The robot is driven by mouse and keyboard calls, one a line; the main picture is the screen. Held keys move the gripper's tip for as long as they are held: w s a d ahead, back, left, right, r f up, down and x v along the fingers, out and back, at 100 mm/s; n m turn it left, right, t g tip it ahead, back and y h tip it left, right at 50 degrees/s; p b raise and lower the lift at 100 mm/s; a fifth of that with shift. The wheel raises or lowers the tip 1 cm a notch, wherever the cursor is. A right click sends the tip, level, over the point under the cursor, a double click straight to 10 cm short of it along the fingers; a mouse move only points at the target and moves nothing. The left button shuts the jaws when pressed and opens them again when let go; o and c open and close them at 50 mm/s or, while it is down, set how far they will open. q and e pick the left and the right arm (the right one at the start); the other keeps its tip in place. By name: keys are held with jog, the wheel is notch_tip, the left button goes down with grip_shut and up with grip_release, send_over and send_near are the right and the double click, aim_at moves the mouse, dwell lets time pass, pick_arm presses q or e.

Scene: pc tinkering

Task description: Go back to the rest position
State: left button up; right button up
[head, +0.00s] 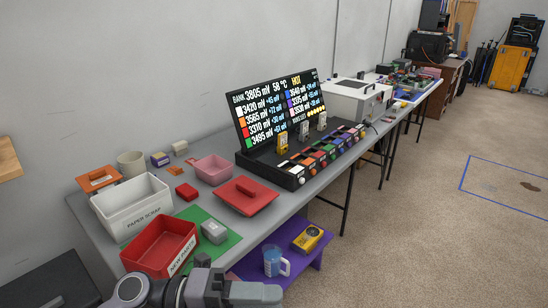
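One of my grippers (262,293), which I take as the left, is at the bottom of the head view. Its arm comes in from the lower left and its grey fingers point right. It is in front of the grey table's near edge, beside the red bin labelled "NEW PARTS" (150,249). No object shows in it, and I cannot tell whether its fingers are apart. My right gripper is not in view.
A purple shelf (262,253) holds a blue mug (274,262) and yellow meter (307,238). Carpet at right is open.

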pick_arm(q)
jog(key=w+a+f+n+t+y, duration=0.25)
jog(key=a+n+t+y, duration=0.2)
jog(key=n+t, duration=0.6)
jog(key=w+a+f+n+t+y, duration=0.25)
jog(key=a+n+t, duration=0.35)
jog(key=n, duration=0.7)
jog(key=s+a+f+n+g+y, duration=0.2)
jog(key=s+f+n+y, duration=0.1)
jog(key=f, duration=0.3)
jog(key=s+a+f+n+g+y, duration=0.1)
jog(key=s+a+f+n+y, duration=0.2)
jog(key=f, duration=0.4)
jog(key=s+a+f+n+g+y, duration=0.2)
jog(key=s+a+f+n, duration=0.1)
jog(key=s+f, duration=0.3)
jog(key=shift+s+f+n+g+y+p, duration=0.35)
jog(key=shift+n+y, duration=0.05)
jog(key=shift+n, duration=0.25)
